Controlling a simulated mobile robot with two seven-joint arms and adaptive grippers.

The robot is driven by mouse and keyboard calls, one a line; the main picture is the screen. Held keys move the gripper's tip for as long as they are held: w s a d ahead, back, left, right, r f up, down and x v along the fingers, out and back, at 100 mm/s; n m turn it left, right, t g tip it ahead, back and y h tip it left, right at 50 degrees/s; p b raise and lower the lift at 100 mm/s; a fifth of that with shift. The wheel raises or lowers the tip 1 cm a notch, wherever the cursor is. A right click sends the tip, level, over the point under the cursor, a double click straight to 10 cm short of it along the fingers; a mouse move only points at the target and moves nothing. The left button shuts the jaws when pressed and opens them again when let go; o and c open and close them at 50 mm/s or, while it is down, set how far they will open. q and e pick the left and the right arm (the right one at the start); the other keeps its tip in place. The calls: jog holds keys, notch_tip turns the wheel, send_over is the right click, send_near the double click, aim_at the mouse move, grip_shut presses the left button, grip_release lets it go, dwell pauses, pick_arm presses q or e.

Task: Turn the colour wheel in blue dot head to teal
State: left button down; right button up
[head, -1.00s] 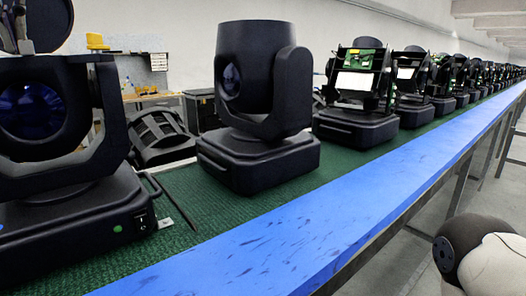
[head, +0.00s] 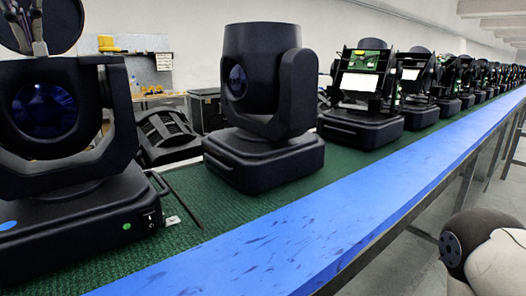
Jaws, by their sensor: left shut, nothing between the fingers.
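The blue dot head (head: 62,150) is the black moving head at the left edge, with a blue dot (head: 8,225) on its base and a dark bluish lens facing me. A dark round disc (head: 62,22) stands above it at the top left, partly cut off by the frame; I cannot tell whether it is the colour wheel. My left gripper (head: 38,46) is in front of this disc, fingers pointing down, just above the head's top. It is shut and holds nothing; whether it touches anything is unclear. No teal filter is visible. My right gripper is out of view.
A second black head (head: 262,90) stands to the right on the green mat (head: 228,212). Opened heads (head: 362,90) run in a long row beyond. A thin dark rod (head: 176,198) lies beside the blue dot head. The blue bench edge (head: 300,232) is clear.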

pick_arm(q)
jog(key=shift+w+d+f, duration=0.2)
jog(key=shift+w+d, duration=0.05)
jog(key=shift+w, duration=0.05)
jog(key=shift+d, duration=0.1)
jog(key=shift+s+d, duration=0.2)
dwell(0.3)
